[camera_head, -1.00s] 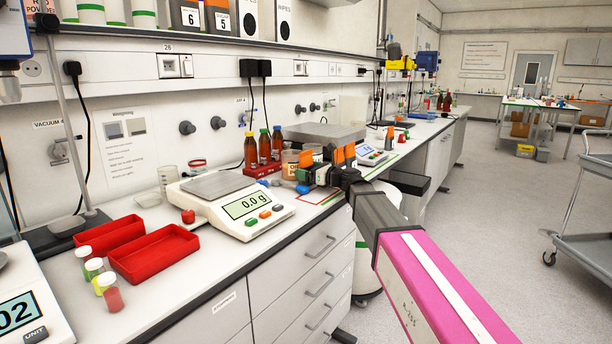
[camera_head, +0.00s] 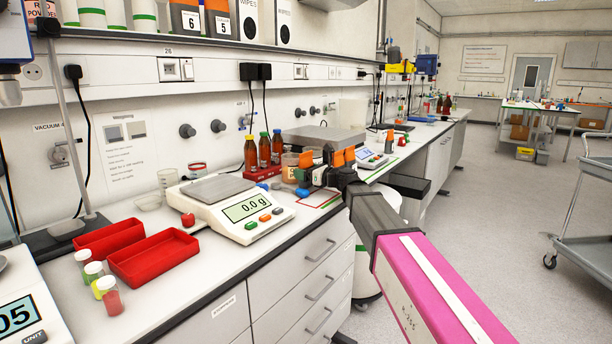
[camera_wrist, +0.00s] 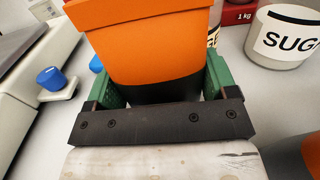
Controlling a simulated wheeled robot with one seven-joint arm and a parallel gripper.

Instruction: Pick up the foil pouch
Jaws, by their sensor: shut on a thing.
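My gripper (camera_wrist: 155,95) shows in the wrist view with its green fingers closed on the sides of the foil pouch (camera_wrist: 150,50). The pouch is orange with a wider orange band at the top and a black lower part. Its bottom is hidden behind my gripper's dark crossbar. In the head view my gripper (camera_head: 318,175) is small, over the bench right of the white balance, with an orange patch of the pouch (camera_head: 305,160) at its fingers. I cannot tell whether the pouch touches the bench.
A white balance (camera_head: 235,205) reading 0.0 g stands to the left. Brown bottles (camera_head: 264,150) stand behind on a red rack. A jar marked SUG (camera_wrist: 290,40) is close on the right. More orange-topped items (camera_head: 349,154) stand beside my arm. Red trays (camera_head: 150,255) lie further left.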

